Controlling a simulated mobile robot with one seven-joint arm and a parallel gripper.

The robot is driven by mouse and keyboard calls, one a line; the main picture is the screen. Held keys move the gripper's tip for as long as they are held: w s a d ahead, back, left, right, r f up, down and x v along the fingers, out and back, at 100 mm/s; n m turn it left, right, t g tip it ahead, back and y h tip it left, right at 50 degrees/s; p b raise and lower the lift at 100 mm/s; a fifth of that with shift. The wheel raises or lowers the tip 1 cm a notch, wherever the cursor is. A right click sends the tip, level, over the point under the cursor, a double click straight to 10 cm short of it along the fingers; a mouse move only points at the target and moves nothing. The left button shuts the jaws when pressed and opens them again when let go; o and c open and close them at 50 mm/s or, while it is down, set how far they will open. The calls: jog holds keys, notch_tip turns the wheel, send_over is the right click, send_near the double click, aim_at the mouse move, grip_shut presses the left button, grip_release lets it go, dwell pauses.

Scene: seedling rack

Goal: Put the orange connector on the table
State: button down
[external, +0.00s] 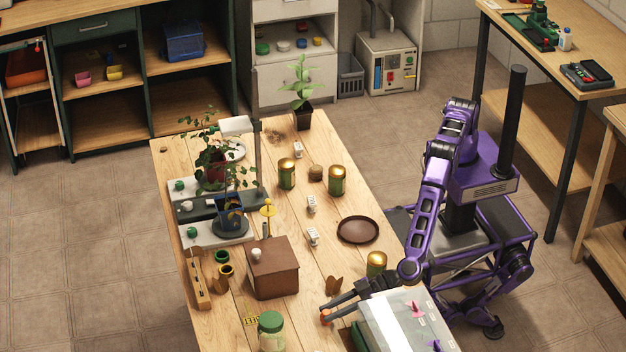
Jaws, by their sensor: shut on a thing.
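The orange connector (325,318) is a small orange piece at the tips of my gripper (328,310), near the front of the wooden table (204,313). My gripper is shut on it. The dark fingers reach left over the tabletop from my purple arm. The fingers partly cover the connector. I cannot tell whether it touches the table or is held just above it.
A brown box (274,268) stands left of my gripper, and a green jar (271,331) stands in front of it. A pale-topped case (400,322) lies close on the right. A brown saucer (358,229) and gold-lidded tins (337,180) stand farther back.

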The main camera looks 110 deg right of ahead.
jog(key=shift+f, duration=0.15)
jog(key=c, duration=0.6)
grip_release()
jog(key=shift+r, duration=0.2)
jog(key=p+v, duration=0.1)
jog(key=v, duration=1.1)
jog(key=shift+p, duration=0.3)
jog(key=shift+w, duration=0.1)
